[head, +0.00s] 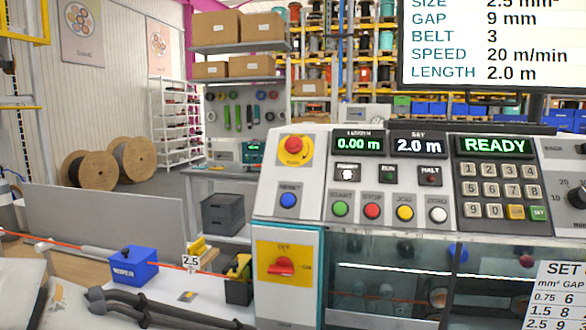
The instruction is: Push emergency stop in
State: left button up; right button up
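The emergency stop (294,147) is a round red button on a yellow disc, at the upper left of the grey control panel (330,206). It faces me with nothing in front of it. Whether it is pushed in or out is too small to tell. The green display (494,146) on the panel reads READY.
Below the emergency stop are a blue button (288,200) and a red rotary switch (281,267) on a yellow plate. Coloured buttons and a keypad (500,190) lie to the right.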

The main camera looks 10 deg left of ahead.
aim_at(293, 143)
jog(key=k, duration=0.5)
jog(key=z, duration=0.85)
jog(key=i, duration=0.75)
jog(key=u, duration=0.9)
